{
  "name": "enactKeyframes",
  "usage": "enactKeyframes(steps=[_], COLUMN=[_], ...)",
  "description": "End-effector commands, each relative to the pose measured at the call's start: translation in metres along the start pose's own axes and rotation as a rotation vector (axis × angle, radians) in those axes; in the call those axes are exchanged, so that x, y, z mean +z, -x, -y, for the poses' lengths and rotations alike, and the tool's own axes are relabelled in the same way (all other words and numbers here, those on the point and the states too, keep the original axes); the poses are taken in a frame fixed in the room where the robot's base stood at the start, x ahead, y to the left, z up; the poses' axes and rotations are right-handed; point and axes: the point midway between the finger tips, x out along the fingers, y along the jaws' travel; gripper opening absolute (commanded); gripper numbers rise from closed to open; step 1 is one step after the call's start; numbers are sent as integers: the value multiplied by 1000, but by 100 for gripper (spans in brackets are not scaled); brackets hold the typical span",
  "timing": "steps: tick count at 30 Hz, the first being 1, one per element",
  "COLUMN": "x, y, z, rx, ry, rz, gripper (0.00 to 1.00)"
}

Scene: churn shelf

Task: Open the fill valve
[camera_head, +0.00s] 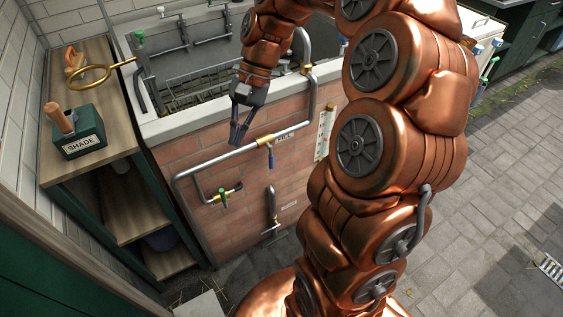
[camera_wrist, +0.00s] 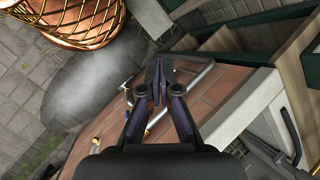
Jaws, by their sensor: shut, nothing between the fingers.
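A grey pipe (camera_head: 215,160) runs along the front of the brick-faced trough. It carries a brass valve body (camera_head: 265,141) with a blue lever (camera_head: 270,158) hanging down, across the pipe's run. A small label (camera_head: 285,135) sits beside it, too small to read surely; this may be the fill valve. A green-handled valve (camera_head: 223,197) is on a lower branch. My gripper (camera_head: 236,142) is shut and empty, pointing down just left of the blue lever. In the wrist view my gripper (camera_wrist: 158,77) shows its fingers together; whether they touch the pipe, I cannot tell.
The trough's pale rim (camera_head: 170,128) is behind my gripper. A lower outlet pipe (camera_head: 271,205) stands near the ground. Paving at right is open.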

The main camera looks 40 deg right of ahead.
Motion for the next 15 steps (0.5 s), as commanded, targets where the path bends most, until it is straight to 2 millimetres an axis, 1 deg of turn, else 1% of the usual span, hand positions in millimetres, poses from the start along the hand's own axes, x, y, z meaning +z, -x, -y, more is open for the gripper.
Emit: enactKeyframes(steps=[1,5,6,8,9,11,14,15], x=[-22,-70,-86,-108,-123,-145,-182,-196], y=[-4,-2,-1,-2,-2,-3,-6,-8], z=[-5,-18,-24,-34,-43,-57,-86,-99], rx=[-32,-108,-131,-164,-187,-218,-271,-291], ry=[-57,-203,-250,-323,-371,-447,-576,-628], rz=[15,42,48,61,69,83,98,105], gripper=[0,0,0,0,0,0,0,0])
